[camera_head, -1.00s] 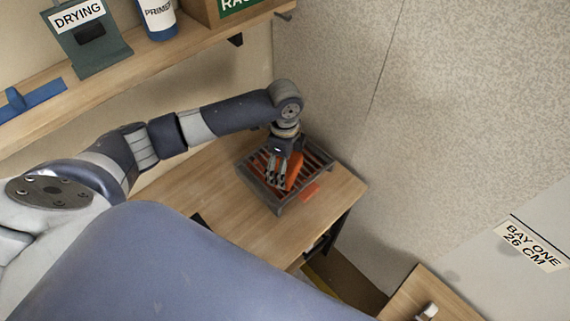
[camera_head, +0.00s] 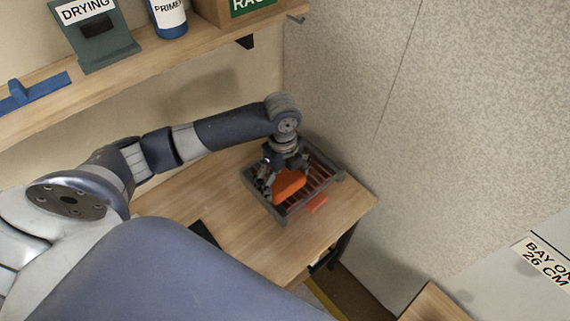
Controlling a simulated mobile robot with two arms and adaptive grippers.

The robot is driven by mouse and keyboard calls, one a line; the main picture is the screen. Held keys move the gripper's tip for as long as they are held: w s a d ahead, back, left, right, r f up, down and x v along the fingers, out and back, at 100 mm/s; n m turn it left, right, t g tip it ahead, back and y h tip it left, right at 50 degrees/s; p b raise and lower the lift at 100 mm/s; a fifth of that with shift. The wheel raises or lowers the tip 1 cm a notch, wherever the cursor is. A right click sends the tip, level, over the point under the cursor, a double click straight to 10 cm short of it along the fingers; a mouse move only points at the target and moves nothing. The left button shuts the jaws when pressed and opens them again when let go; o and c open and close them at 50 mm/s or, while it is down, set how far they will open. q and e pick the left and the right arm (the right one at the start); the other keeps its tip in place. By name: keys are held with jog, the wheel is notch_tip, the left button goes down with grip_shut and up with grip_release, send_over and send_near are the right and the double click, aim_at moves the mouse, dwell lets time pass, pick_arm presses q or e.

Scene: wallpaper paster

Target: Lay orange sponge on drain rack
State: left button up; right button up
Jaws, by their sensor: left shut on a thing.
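The orange sponge (camera_head: 290,184) is in my left gripper (camera_head: 284,184), at the grey drain rack (camera_head: 331,167). The fingers are on both sides of the sponge, and the sensor-side hand hides part of it. The sponge is over the rack's slats, toward the rack's left part; I cannot tell whether it touches the slats. The rack stands on the wooden table near the wall corner. My right gripper is not in view.
A small orange-red piece (camera_head: 317,204) shows at the rack's front edge. The wooden table (camera_head: 225,212) is clear left of the rack. Above is a shelf (camera_head: 130,58) with a green DRYING holder (camera_head: 95,42), a PRIMER bottle (camera_head: 169,16) and a box (camera_head: 212,10). A patterned wall (camera_head: 350,90) stands right.

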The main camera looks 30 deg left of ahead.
pick_arm(q)
jog(key=w+a, duration=0.1)
jog(key=w, duration=0.1)
jog(key=w+a, duration=0.1)
jog(key=w, duration=0.1)
jog(key=w+a+p, duration=0.1)
jog(key=w, duration=0.1)
jog(key=shift+f, duration=0.3)
jog(key=shift+a+f, duration=0.1)
jog(key=shift+f, duration=0.2)
notch_tip(320, 180, down, 2)
jog(key=shift+f+p, duration=0.2)
jog(key=shift+p, duration=0.45)
jog(key=shift+w+f, duration=0.1)
jog(key=shift+f, duration=0.2)
jog(key=shift+f, duration=0.1)
jog(key=o, duration=0.8)
notch_tip(320, 180, up, 12)
jog(key=shift+r+b, duration=0.15)
jog(key=shift+b, duration=0.75)
